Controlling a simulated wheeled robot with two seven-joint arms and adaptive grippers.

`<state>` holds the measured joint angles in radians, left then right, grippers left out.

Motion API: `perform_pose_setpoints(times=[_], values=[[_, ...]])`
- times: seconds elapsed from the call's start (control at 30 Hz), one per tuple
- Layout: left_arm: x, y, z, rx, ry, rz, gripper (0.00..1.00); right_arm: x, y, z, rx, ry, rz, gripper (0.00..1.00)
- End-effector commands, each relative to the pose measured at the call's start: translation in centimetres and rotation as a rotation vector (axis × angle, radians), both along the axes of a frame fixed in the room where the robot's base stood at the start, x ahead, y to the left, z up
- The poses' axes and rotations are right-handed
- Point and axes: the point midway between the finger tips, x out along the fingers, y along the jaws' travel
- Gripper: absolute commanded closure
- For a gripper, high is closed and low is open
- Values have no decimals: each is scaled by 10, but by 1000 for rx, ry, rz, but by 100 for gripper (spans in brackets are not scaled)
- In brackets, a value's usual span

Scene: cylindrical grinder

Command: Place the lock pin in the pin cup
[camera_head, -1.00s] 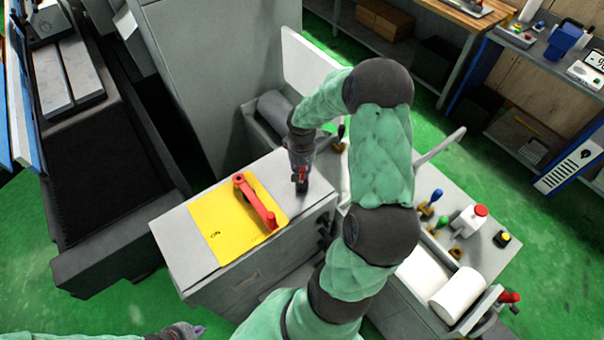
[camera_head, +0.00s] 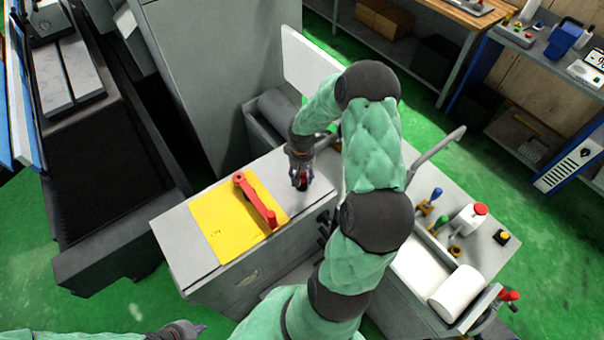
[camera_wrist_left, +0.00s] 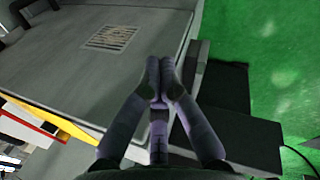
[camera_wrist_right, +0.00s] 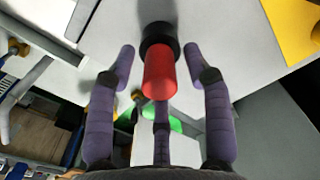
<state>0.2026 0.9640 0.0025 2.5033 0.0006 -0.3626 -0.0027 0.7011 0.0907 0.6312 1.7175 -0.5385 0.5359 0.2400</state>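The red lock pin (camera_wrist_right: 160,76) stands with its far end at a black round cup (camera_wrist_right: 159,40) on the grey cabinet top. How deep it sits cannot be told. The pin also shows as a small red spot in the head view (camera_head: 303,182). My right gripper (camera_wrist_right: 158,58) is open, with its fingers spread on both sides of the pin and visible gaps between. In the head view, my right gripper (camera_head: 301,180) is over the cabinet's right end. My left gripper (camera_wrist_left: 160,78) is shut and empty, low at the front in the head view (camera_head: 200,329).
A yellow plate (camera_head: 215,228) with a red handle (camera_head: 256,204) lies on the cabinet top (camera_head: 180,238), left of my right gripper. Green floor is clear at the front left.

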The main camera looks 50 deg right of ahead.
Motion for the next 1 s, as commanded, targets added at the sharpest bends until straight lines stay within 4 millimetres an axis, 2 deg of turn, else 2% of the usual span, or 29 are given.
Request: perform_pose_setpoints(times=[0.37,0.47,0.8,1.0], values=[[0,0,5,0,0,0,100,0,0,7,-1,-2,0,49],[0,0,2,0,0,0,100,1,-1,21,-4,-5,-3,49],[0,0,-5,0,0,0,100,1,-1,88,-3,-5,-1,49],[0,0,-7,0,0,0,100,1,0,114,-1,-2,0,49]])
